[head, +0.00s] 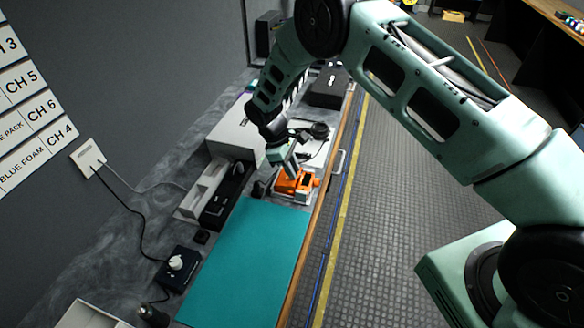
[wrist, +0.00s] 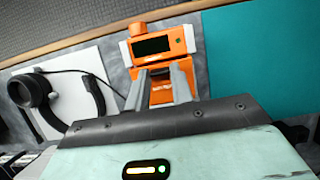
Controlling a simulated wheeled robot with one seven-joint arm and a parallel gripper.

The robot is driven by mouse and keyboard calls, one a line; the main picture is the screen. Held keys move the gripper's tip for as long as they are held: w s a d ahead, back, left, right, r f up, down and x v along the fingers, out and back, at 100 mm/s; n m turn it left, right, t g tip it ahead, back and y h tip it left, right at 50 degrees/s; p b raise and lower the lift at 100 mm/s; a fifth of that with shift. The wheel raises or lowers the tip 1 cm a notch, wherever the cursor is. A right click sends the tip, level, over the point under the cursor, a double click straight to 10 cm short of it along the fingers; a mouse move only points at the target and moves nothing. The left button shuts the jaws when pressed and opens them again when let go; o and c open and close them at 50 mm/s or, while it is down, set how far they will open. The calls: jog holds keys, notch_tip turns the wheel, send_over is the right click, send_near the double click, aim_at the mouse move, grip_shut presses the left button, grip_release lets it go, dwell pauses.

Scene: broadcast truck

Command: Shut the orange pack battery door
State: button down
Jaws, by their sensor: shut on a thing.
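The orange pack (head: 298,183) sits on the bench just beyond the teal mat, with a dark window in its top. In the wrist view the orange pack (wrist: 158,42) has a black window and pale pieces at its sides. My gripper (head: 287,168) reaches down to the pack's near-wall side. In the wrist view my gripper (wrist: 159,76) has its two grey fingers at the pack's edge, shut on an orange part that looks like the battery door (wrist: 161,94). The fingers partly hide this part, and its hinge and exact angle are unclear.
The teal mat (head: 245,262) is clear. A grey box (head: 235,135) and a black-and-white holder (head: 215,192) stand along the wall side. Headphones (wrist: 35,92) lie on a white sheet beside the pack. The bench's wooden edge (head: 318,215) runs close by.

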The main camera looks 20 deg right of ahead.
jog(key=shift+s+d+f+t+y+b, duration=0.35)
jog(key=shift+f+t+y+b, duration=0.2)
jog(key=shift+y+b, duration=0.35)
jog(key=shift+d+f+t+y+b, duration=0.1)
jog(key=shift+t+y+b, duration=0.15)
jog(key=shift+y+b, duration=0.1)
jog(key=c, duration=1.2)
grip_release()
notch_tip(320, 180, up, 17)
jog(key=w+a+b, duration=0.1)
jog(key=b, duration=0.3)
jog(key=shift+a+b, duration=0.25)
jog(key=shift+b, duration=0.05)
